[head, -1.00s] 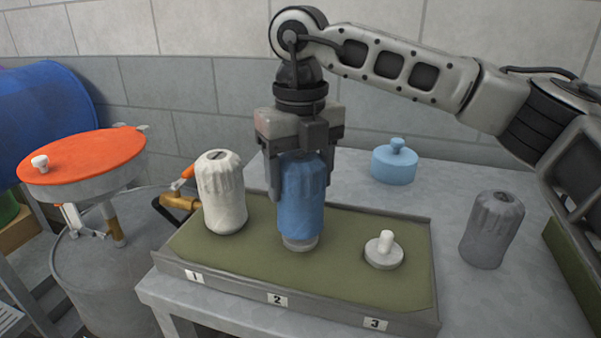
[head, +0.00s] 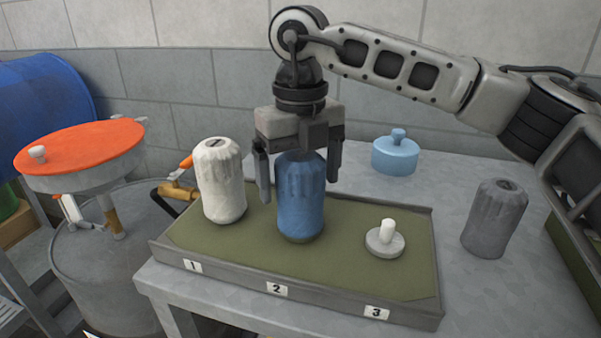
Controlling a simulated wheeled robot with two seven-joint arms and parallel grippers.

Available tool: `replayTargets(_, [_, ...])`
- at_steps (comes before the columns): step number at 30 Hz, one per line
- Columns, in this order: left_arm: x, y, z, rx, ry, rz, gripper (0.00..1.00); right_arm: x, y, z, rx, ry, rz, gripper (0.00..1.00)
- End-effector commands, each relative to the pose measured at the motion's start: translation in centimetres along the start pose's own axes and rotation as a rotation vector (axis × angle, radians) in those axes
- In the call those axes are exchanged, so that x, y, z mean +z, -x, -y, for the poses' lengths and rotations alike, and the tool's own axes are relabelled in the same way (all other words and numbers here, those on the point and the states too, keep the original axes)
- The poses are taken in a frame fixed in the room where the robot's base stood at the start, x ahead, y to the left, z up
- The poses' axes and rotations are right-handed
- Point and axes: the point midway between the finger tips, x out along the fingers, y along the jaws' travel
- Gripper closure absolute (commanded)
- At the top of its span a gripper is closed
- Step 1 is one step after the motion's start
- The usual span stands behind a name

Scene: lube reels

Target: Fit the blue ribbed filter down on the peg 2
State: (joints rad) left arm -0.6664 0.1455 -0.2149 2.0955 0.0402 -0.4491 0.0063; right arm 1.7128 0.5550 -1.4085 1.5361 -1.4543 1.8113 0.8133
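The blue ribbed filter (head: 301,205) stands upright at position 2 of the green-lined tray (head: 215,252), behind the label 2. Its bottom is down at the tray floor, and the peg 2 is hidden beneath it. My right gripper (head: 298,180) points down around the top of the filter. Its fingers are spread, with a gap on the left side of the filter, so it is open. My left gripper is not in view.
A white filter (head: 221,182) stands at position 1. A bare peg (head: 386,239) with a round base is at position 3. A grey filter (head: 494,218) and a blue lidded container (head: 396,153) stand on the table (head: 490,290). An orange-topped drum pump (head: 85,150) is at left.

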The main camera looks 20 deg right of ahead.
Motion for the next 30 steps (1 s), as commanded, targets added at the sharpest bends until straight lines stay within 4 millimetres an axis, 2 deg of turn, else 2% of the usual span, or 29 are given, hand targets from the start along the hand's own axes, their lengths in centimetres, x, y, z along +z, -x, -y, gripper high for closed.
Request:
replayTargets(9, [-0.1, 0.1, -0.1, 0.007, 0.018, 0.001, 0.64, 0.0, 0.0, 0.0, -0.001, 0.000, -0.001, 0.09])
replayTargets(12, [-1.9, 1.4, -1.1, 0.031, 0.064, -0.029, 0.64, 0.0, 0.0, 0.0, -0.001, 0.000, -0.001, 0.09])
replayTargets(27, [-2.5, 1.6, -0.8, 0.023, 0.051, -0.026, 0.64, 0.0, 12.6, 0.0, -0.002, -0.001, 0.003, 0.09])
replayTargets(30, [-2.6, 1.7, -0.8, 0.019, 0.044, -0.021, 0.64, 0.0, 14.2, 0.0, -0.002, -0.002, 0.004, 0.09])
